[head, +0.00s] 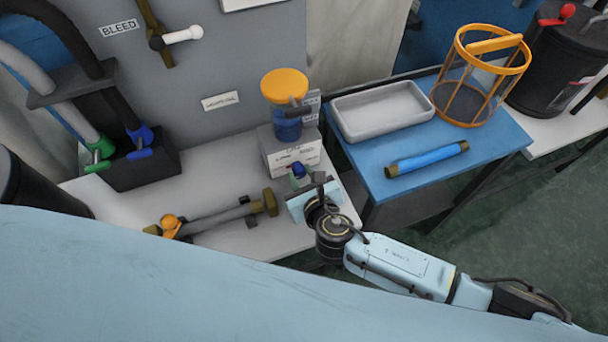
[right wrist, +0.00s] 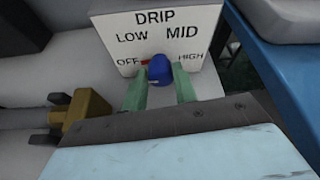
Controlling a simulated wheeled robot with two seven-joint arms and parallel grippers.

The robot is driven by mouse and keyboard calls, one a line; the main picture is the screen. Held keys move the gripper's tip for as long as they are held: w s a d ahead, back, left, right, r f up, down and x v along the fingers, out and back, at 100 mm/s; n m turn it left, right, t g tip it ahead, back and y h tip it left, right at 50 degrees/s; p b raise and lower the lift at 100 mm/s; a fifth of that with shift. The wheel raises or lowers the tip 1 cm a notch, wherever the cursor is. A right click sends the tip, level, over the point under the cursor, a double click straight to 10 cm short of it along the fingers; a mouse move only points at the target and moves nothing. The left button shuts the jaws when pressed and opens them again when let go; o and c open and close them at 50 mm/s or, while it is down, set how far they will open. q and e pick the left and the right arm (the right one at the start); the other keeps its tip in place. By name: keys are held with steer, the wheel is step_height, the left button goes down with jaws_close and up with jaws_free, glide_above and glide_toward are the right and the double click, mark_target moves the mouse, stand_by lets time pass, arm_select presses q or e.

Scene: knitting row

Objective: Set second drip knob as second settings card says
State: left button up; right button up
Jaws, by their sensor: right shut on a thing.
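The drip knob (right wrist: 159,70) is blue with a red pointer on its left side, directed toward the word OFF. It sits on a pale dial plate (right wrist: 185,22) marked DRIP, OFF, LOW, MID and HIGH. My right gripper (right wrist: 161,90) is shut on the knob, one green finger on each side. In the head view the knob (head: 298,170) is on the front of a pale box (head: 283,150) under an orange-capped oiler (head: 285,88). A small card (head: 312,98) is partly hidden behind the oiler; its writing is too small to read. My left gripper is not in view.
A pipe with a brass end (head: 270,202) lies left of my right gripper. To the right, a blue table (head: 395,158) bears a white tray (head: 382,110), an orange-rimmed basket (head: 482,75) and a blue cylinder (head: 425,159). Hoses with green and blue couplings (head: 140,140) stand at left.

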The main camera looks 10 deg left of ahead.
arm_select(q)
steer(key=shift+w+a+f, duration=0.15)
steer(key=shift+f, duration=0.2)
arm_select(e)
steer(key=shift+w+d+f+m, duration=0.3)
steer(key=shift+d+f, duration=0.15)
steer(key=shift+w+d+m+p, duration=0.1)
steer(key=shift+m+p, duration=0.2)
steer(key=shift+p, duration=0.05)
steer(key=shift+d+f+m+g+y, duration=0.1)
steer(key=shift+m+g+y, duration=0.2)
steer(key=shift+m+y, duration=0.4)
arm_select(q)
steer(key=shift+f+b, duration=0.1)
steer(key=shift+b, duration=0.2)
arm_select(e)
steer(key=shift+w+f+m+g+y, duration=0.1)
steer(key=shift+m+g+y, duration=0.3)
steer(key=shift+m, duration=0.7)
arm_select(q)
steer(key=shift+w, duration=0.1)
arm_select(e)
steer(key=o, duration=1)
steer(key=shift+y, duration=0.3)
steer(key=shift+a, duration=0.2)
